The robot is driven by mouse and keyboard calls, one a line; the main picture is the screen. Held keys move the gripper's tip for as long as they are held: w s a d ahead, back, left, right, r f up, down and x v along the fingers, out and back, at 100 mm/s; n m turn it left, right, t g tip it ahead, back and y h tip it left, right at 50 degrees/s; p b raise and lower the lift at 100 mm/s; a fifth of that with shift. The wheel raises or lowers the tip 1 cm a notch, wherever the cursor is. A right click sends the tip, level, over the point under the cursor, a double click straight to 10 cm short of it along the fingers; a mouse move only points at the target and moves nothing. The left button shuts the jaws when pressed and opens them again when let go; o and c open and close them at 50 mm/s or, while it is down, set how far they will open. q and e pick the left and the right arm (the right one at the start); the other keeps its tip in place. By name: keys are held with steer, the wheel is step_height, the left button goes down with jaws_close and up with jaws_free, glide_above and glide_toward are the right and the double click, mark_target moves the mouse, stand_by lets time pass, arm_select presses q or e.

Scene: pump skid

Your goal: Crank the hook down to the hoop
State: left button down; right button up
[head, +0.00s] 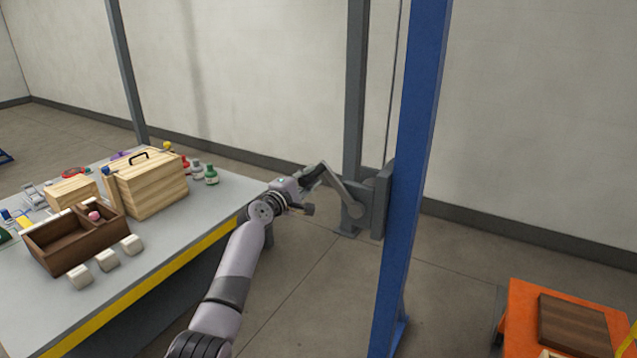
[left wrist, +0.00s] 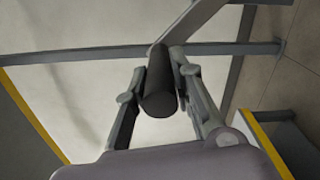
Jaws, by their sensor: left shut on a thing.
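A grey winch with a crank (head: 345,192) is mounted beside the blue post (head: 416,150). The crank arm slopes up and left from its hub on the grey plate (head: 380,205). My left gripper (head: 312,176) is at the upper outer end of the crank. In the left wrist view, the dark cylindrical crank handle (left wrist: 158,88) sits between the two fingers, and the gripper is shut on it. A thin cable (head: 395,75) runs up next to the post. I see neither hook nor hoop in these views. My right gripper is out of view.
A table (head: 190,245) with a yellow edge stands left, holding a wooden box (head: 148,188), a brown tray (head: 68,262), bottles and white blocks. An orange platform (head: 525,310) bearing a wooden block (head: 572,325) stands lower right. Floor between table and post is clear.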

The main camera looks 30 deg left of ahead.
arm_select(q)
step_height(320, 180, down, 20)
steer(key=a+n+b, duration=0.2)
steer(key=n+b, duration=0.6)
steer(key=n, duration=0.6)
steer(key=shift+a+r+n, duration=0.15)
steer(key=shift+a+n, duration=0.2)
steer(key=shift+n, duration=0.05)
steer(key=c, duration=1.4)
jaws_free()
steer(key=shift+c, duration=0.2)
steer(key=shift+o, duration=0.4)
steer(key=shift+r, duration=0.1)
steer(key=shift+s, duration=0.1)
